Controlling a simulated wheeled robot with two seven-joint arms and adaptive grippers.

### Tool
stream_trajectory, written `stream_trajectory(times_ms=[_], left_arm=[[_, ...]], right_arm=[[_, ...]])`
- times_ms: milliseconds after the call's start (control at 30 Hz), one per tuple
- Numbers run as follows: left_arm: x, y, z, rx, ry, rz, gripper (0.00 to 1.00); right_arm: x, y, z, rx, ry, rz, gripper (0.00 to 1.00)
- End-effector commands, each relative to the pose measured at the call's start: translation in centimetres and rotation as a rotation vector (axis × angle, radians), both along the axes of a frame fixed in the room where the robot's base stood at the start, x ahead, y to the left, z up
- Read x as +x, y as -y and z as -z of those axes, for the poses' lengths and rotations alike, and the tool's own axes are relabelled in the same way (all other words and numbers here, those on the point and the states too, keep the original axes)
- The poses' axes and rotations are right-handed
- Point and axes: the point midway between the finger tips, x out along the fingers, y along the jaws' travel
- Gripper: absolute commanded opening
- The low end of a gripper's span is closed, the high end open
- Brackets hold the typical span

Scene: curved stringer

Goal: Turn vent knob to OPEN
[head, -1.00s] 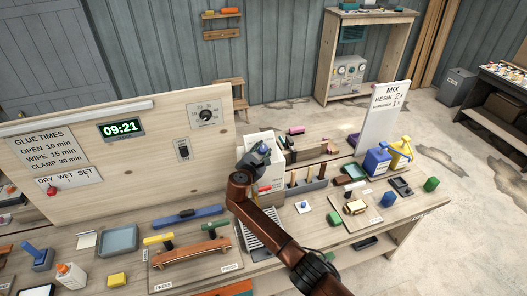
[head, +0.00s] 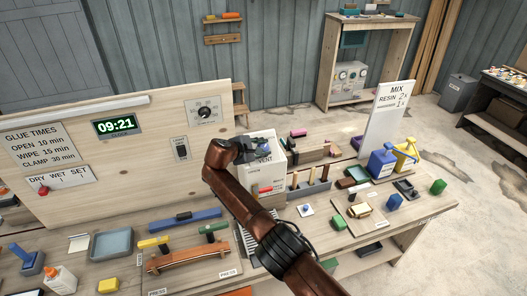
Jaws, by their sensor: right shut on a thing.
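A white box marked VENT (head: 270,172) stands on the bench, to the right of the upright wooden panel. My right gripper (head: 262,146) is at the upper front of this box, just above the lettering. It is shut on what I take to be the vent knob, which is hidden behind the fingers. The knob's pointer and its OPEN mark cannot be read. My right arm comes up from the bottom of the head view and covers part of the box's left side. My left gripper is not in view.
The wooden panel (head: 90,190) carries a round dial (head: 205,113), a switch (head: 181,148) and a clock (head: 117,125). A tool rack (head: 310,192) and the MIX sign (head: 388,115) stand to the right. A brown curved board (head: 185,254) lies in front.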

Motion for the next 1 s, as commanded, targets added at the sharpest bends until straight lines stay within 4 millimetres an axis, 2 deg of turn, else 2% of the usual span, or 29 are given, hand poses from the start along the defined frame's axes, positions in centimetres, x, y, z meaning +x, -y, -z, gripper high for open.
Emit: stream_trajectory(times_ms=[200,733,767,1000], left_arm=[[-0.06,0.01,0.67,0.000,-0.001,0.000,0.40],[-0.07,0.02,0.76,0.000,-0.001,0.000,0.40],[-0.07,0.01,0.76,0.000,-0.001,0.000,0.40],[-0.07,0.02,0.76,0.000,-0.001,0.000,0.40]], right_arm=[[0.02,0.02,0.11,0.020,-0.008,0.020,0.02],[0.04,0.02,0.06,0.027,-0.010,0.026,0.02],[0.04,0.02,0.06,0.027,-0.010,0.026,0.28],[0.04,0.01,0.05,0.026,-0.010,0.026,0.44]])
